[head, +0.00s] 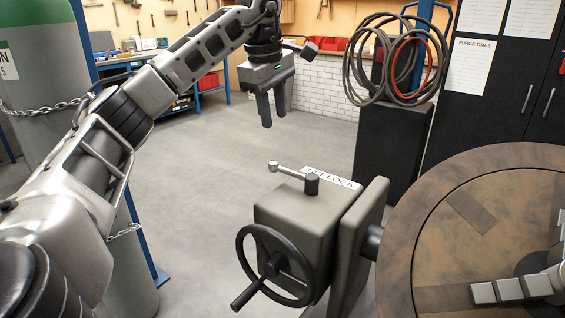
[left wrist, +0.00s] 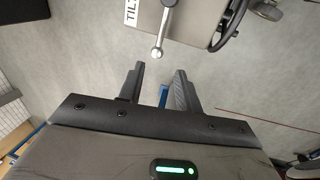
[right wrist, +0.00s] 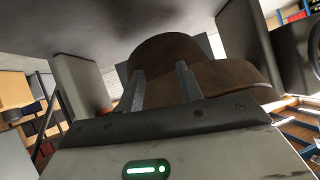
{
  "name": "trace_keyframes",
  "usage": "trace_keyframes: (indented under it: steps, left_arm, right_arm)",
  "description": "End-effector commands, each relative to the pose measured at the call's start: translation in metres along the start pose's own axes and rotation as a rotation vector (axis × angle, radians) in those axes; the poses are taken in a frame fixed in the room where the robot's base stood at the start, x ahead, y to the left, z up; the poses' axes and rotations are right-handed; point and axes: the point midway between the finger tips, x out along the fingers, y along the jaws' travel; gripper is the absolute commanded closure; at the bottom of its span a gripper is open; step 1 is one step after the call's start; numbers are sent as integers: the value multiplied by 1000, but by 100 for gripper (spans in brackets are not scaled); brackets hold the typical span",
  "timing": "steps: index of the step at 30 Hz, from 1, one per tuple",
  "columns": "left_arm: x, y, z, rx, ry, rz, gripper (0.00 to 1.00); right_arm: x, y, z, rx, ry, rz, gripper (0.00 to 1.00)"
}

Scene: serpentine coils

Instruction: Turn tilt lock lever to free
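The tilt lock lever (head: 292,174) is a metal arm on top of a grey box (head: 295,212), with a dark pivot at its right and a ball knob at its left end. A white label (head: 338,181), partly hidden by the pivot, lies behind it. The lever also shows in the left wrist view (left wrist: 162,34), its knob just beyond the fingertips. My left gripper (head: 273,112) is open and empty, above and behind the lever, not touching it. My right gripper (right wrist: 158,80) has its fingers apart; a brown round body (right wrist: 185,60) shows beyond them.
A black handwheel (head: 275,265) is on the box's front. A large round brown table (head: 430,245) with metal stepped blocks fills the right. Coiled hoses (head: 390,65) hang on a dark stand behind. A chained gas cylinder (head: 40,75) stands left. Open floor lies between.

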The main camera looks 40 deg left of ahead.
Motion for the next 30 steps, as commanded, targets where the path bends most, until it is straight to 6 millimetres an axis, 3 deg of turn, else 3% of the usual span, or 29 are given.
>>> trace_keyframes:
  steps: [6,15,21,30]
  left_arm:
    - [52,-1,0,0,-1,-5,66]
    - [108,-1,1,0,-2,-2,66]
    - [126,0,1,0,-2,0,66]
    - [129,0,1,1,-3,1,66]
  right_arm:
    - [3,1,4,-3,6,1,64]
    - [3,0,0,-7,24,-2,64]
    - [4,0,1,-9,23,-2,64]
    - [4,0,1,-11,22,-3,64]
